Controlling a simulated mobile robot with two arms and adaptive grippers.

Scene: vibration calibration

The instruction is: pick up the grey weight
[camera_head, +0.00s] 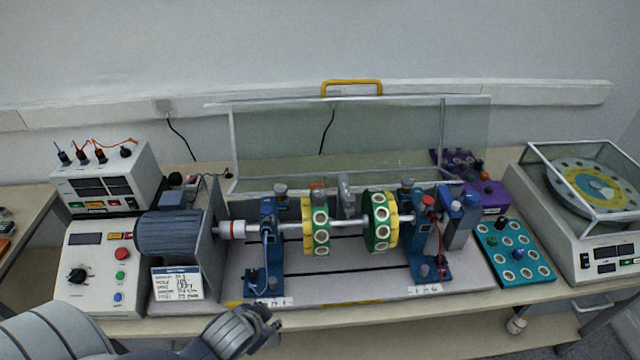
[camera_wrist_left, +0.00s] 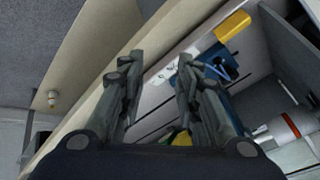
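My left gripper (camera_head: 268,322) is at the front edge of the bench, below the left blue bearing stand. The left wrist view shows its two fingers (camera_wrist_left: 160,62) spread apart with nothing held between them. I cannot single out the grey weight for certain. A small dark piece (camera_head: 500,224) stands at the back of the teal holed tray (camera_head: 541,273), with a green piece (camera_head: 491,240) and a blue piece (camera_head: 518,253). These lie well to the right of my left gripper. My right gripper is not in view.
The rotor rig with its motor (camera_head: 170,232), two yellow-green discs (camera_head: 381,222) and blue bearing stands (camera_head: 268,250) fills the middle. A clear cover (camera_head: 385,135) stands up behind it. A purple tray (camera_head: 443,160) is at the back right, a turntable unit (camera_head: 570,240) far right.

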